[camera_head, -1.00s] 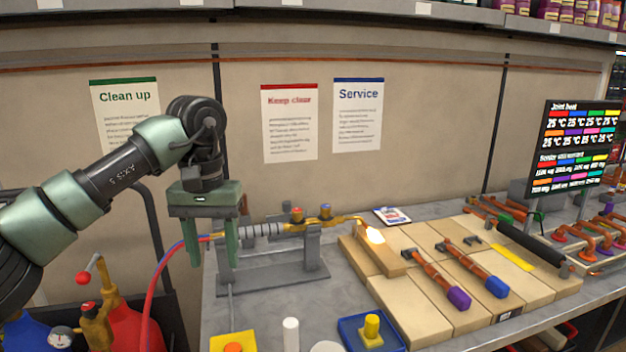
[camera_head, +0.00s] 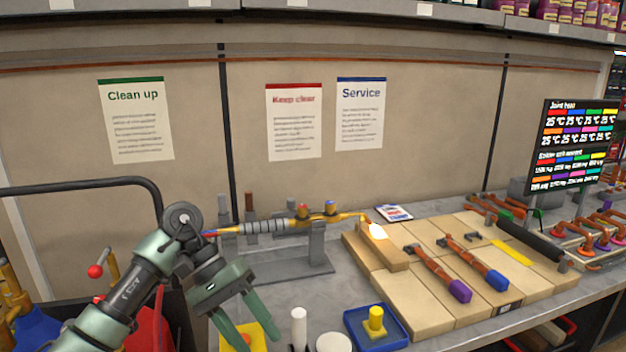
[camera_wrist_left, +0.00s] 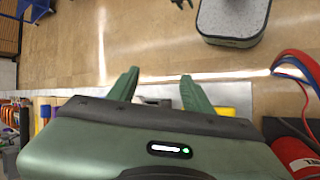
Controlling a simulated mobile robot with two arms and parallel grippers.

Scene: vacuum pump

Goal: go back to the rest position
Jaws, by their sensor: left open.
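My left gripper (camera_head: 252,326) is at the lower left of the head view, in front of the bench's left end, with its green fingers apart and nothing between them. The left wrist view also shows the two open fingers (camera_wrist_left: 157,84) over the brown floor. A torch (camera_head: 290,224) lies on a grey stand (camera_head: 317,250), with a bright flame at its tip over a firebrick. The torch is apart from the gripper. My right gripper is not in view.
A blue tray (camera_head: 353,318) with a yellow piece, a white cylinder (camera_head: 299,328) and a yellow pad stand near the gripper. Firebricks (camera_head: 400,303) carry copper pipes with purple and blue ends. A red cylinder (camera_wrist_left: 296,155) and hoses show in the left wrist view.

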